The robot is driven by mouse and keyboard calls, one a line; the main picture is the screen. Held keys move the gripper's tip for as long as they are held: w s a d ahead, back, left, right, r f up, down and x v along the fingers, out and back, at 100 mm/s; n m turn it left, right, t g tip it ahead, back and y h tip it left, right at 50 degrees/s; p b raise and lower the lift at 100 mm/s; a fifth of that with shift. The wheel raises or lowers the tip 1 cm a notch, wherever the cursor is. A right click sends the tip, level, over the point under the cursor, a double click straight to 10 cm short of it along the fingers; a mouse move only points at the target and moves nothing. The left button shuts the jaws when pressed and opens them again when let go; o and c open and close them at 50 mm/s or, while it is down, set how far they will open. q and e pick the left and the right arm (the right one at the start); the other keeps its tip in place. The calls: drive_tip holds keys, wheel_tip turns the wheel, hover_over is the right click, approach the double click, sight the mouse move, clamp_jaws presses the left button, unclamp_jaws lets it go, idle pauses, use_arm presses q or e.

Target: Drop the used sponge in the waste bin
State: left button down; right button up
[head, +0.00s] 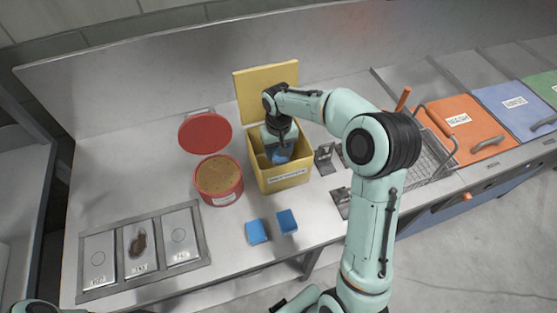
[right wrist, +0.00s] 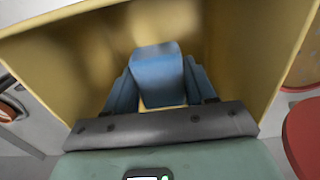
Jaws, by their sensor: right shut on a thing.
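A yellow bin (head: 257,178) with its lid raised at the back stands on the steel counter. Its front label is too small to read. My right gripper (head: 279,150) points down into the bin's opening. It is shut on a blue sponge (head: 280,157). In the right wrist view the sponge (right wrist: 158,75) sits between the two fingers (right wrist: 160,90), with the yellow bin walls (right wrist: 55,75) around it. The sponge's lower end is hidden. My left gripper is not in view.
A red tub (head: 222,197) with brownish contents and an open lid stands left of the bin. Two blue blocks (head: 256,231) (head: 287,221) lie in front. A wire basket (head: 432,150) is at right. A tray with panels (head: 139,250) is at left.

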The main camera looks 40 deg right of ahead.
sight(279, 160)
drive_tip(key=shift+f, duration=2.3)
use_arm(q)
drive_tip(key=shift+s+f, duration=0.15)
use_arm(e)
drive_tip(key=shift+f+b, duration=0.45)
drive_tip(key=shift+f, duration=0.2)
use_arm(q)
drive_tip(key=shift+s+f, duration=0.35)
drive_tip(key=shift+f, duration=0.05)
use_arm(e)
drive_tip(key=o, duration=1.1)
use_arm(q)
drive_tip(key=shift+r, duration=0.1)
use_arm(e)
drive_tip(key=shift+r, duration=0.15)
drive_tip(key=shift+r+p, duration=0.3)
drive_tip(key=shift+r, duration=0.1)
wheel_tip(279, 160, up, 12)
drive_tip(key=shift+w+f+p, duration=0.1)
drive_tip(key=shift+p, duration=0.4)
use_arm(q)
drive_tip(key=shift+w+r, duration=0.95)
use_arm(e)
drive_tip(key=shift+r, duration=0.25)
